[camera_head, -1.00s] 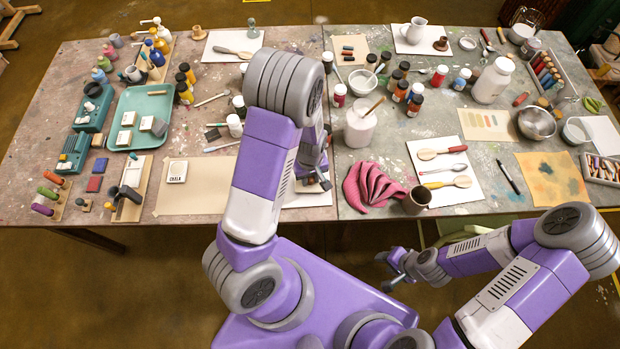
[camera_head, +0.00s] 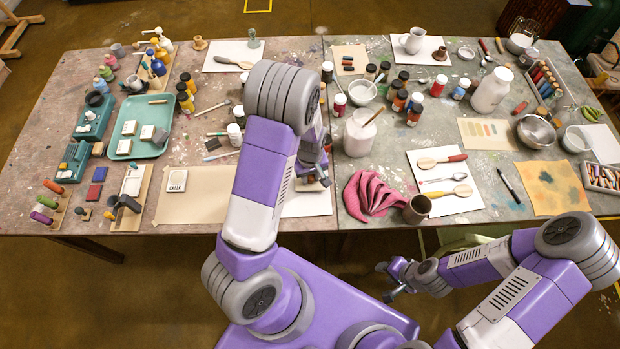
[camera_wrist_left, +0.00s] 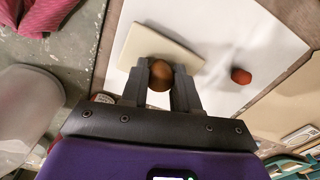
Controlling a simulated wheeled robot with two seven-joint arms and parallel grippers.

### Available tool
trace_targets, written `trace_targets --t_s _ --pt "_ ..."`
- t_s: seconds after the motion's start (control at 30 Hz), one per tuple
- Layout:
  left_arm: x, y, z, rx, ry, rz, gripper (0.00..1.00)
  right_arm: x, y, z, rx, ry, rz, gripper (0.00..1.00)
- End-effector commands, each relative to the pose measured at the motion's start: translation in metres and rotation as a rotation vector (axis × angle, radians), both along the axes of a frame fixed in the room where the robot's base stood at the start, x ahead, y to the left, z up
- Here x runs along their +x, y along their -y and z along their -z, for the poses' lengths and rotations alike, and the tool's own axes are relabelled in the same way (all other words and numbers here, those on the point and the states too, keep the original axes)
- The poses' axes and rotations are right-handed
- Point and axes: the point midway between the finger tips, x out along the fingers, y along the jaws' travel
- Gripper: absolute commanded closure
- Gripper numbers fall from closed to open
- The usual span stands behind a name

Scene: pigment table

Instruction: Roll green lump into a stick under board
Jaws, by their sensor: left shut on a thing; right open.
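In the left wrist view my left gripper (camera_wrist_left: 160,92) is shut on the round brown knob (camera_wrist_left: 161,75) of a flat cream board (camera_wrist_left: 146,47). The board is over a white sheet (camera_wrist_left: 215,30); whether it touches the sheet or something under it, I cannot tell. In the head view my left gripper (camera_head: 320,180) is mostly behind my arm. My right gripper (camera_head: 386,282) is open and empty, off the table's front edge.
A pink cloth (camera_head: 368,196) and a brown cup (camera_head: 416,209) are right of my left gripper. Paint jars and a white pot (camera_head: 359,135) stand behind.

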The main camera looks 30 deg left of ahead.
Motion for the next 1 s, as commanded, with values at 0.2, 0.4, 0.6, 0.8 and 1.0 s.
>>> trace_targets --t_s 0.2,0.4,0.6,0.8,1.0 --pt "-0.001 0.0 0.0 0.0 -0.003 0.0 0.9 0.0 0.0 -0.001 0.0 0.0 0.0 0.57" --pt "-0.01 0.005 -0.001 0.0 -0.003 -0.001 0.9 0.0 0.0 -0.004 0.0 0.0 0.0 0.57" --pt "-0.013 0.007 0.0 0.001 -0.002 -0.001 0.9 0.0 0.0 -0.004 0.0 0.0 0.0 0.57" --pt "-0.021 0.012 0.0 0.0 -0.001 -0.001 0.9 0.0 0.0 -0.006 0.0 0.0 0.0 0.57" --pt "-0.025 0.014 0.0 0.0 -0.003 -0.001 0.9 0.0 0.0 -0.007 0.0 0.0 0.0 0.57"
